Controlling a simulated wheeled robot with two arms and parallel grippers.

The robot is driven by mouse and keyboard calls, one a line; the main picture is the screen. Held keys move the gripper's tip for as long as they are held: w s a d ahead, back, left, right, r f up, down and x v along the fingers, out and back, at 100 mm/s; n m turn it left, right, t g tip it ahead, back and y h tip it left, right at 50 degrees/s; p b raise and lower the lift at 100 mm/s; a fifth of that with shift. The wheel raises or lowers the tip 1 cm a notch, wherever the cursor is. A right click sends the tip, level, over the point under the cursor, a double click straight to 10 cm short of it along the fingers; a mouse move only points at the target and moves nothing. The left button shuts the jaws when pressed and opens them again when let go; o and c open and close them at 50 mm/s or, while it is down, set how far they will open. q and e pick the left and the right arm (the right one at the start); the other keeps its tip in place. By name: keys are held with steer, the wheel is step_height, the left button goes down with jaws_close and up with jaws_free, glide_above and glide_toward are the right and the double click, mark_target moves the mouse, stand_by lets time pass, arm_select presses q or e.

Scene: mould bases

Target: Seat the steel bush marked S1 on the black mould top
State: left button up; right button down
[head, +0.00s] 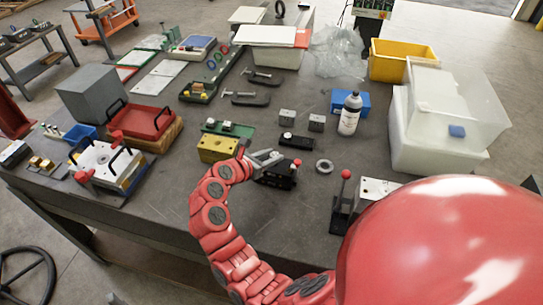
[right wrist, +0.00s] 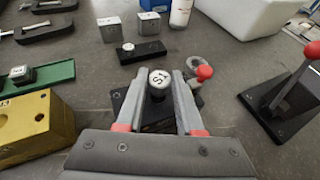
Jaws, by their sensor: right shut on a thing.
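The steel bush marked S1 (right wrist: 159,79) is a short round piece with a white, lettered top. My right gripper (right wrist: 163,76) is shut on it, with one grey finger on each side; the gripper also shows in the head view (head: 272,158). A black block (head: 275,180) lies right under the gripper, and its dark top shows below the fingers in the wrist view (right wrist: 127,99). I cannot tell whether the bush touches it. A flat black plate (head: 297,142) with a small light-topped piece lies just beyond. My left gripper is not in view.
A yellow block (head: 216,149) and a green strip (head: 228,129) lie left of the gripper. A grey ring (head: 324,166) and a red-knobbed lever stand (head: 342,205) are to the right. Two grey cubes (head: 287,117) and a bottle (head: 350,114) stand beyond. The front table centre is clear.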

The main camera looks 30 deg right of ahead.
steer(key=shift+f, duration=1.2)
stand_by(0.9)
steer(key=shift+c, duration=2.3)
jaws_free()
steer(key=shift+a, duration=0.1)
steer(key=b+v, duration=0.3)
steer(key=v, duration=1.4)
steer(key=shift+a, duration=0.15)
steer(key=shift+s, duration=0.15)
